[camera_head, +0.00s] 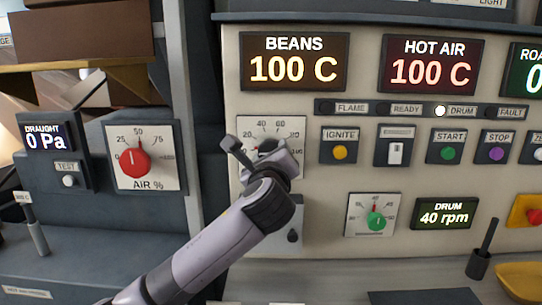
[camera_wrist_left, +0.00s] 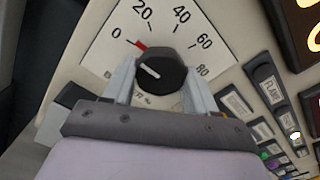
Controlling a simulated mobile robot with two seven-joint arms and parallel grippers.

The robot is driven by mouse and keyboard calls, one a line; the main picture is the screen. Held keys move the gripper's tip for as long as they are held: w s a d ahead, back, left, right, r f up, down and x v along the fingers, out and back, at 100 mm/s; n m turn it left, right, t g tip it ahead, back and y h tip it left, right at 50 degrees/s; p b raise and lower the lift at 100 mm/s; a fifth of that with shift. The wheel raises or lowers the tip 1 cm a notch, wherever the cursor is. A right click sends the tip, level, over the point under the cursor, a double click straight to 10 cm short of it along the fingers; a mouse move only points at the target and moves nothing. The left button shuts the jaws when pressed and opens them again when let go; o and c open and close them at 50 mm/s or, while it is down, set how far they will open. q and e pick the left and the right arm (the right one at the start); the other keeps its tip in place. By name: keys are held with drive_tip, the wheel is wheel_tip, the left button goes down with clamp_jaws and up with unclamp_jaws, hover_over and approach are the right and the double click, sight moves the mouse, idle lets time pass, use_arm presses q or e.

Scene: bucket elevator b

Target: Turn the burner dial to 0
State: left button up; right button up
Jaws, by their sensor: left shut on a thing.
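The burner dial is a black knob (camera_wrist_left: 160,74) on a white scale plate (camera_wrist_left: 172,28) marked 0, 20, 40, 60, 80. In the left wrist view a red pointer shows at the knob's upper left, close to the 0 mark. My left gripper (camera_wrist_left: 162,88) is shut on the knob, one finger at each side. In the head view my left gripper (camera_head: 262,155) covers most of the dial plate (camera_head: 290,127), and the knob is hidden behind it. The lower scale label is mostly hidden. My right gripper is not in view.
A red air dial (camera_head: 135,160) sits on the left panel. An ignite button (camera_head: 340,152), a white switch (camera_head: 395,152) and a green drum dial (camera_head: 376,220) lie right of my gripper. The beans display (camera_head: 293,62) above reads 100 C.

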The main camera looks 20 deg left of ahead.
use_arm(q)
drive_tip(key=shift+n, duration=0.6)
drive_tip(key=o, duration=1)
drive_tip(key=shift+o, duration=0.2)
drive_tip(key=shift+s, duration=0.1)
drive_tip(key=b+v, duration=0.1)
drive_tip(key=v, duration=0.6)
drive_tip(key=shift+d, duration=0.1)
